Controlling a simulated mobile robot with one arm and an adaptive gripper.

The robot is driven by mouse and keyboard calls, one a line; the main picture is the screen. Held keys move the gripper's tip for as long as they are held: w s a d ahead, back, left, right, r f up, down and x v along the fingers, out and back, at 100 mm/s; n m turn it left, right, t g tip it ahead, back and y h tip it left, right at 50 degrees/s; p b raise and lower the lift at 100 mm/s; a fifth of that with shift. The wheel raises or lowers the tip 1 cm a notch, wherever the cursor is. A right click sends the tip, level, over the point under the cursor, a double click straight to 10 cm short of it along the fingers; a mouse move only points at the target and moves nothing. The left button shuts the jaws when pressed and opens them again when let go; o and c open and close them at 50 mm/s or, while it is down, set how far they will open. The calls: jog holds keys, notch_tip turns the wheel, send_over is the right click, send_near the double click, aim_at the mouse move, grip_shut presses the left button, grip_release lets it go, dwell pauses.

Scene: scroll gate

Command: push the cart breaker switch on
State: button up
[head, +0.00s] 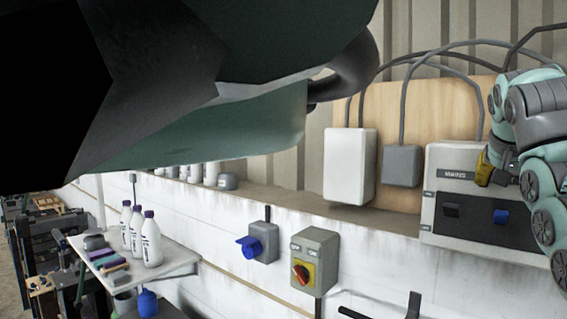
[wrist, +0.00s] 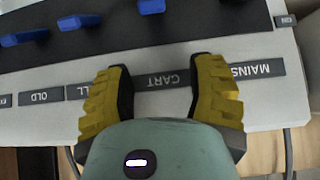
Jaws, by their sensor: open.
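The breaker box (head: 432,199), a white panel labelled MAINS with a dark inset, is on the wall at the right of the head view. In the wrist view it appears upside down. A CART label (wrist: 165,80) shows between my fingers. A blue switch (wrist: 151,6) in line with that label is cut by the top edge; its on or off position cannot be told. My gripper (wrist: 163,70) is open and empty, its yellow fingers either side of the label. In the head view, one yellow finger of my gripper (head: 484,169) shows before the box's upper part.
More blue switches (wrist: 78,22) line the dark strip. A grey box with a red knob (head: 300,273) and a blue socket (head: 250,246) are on the wall. A white box (head: 349,165) hangs left of the breaker box. Bottles (head: 151,240) stand on a shelf at left.

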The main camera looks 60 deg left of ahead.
jog(key=shift+r, duration=1.4)
jog(key=shift+s, duration=0.15)
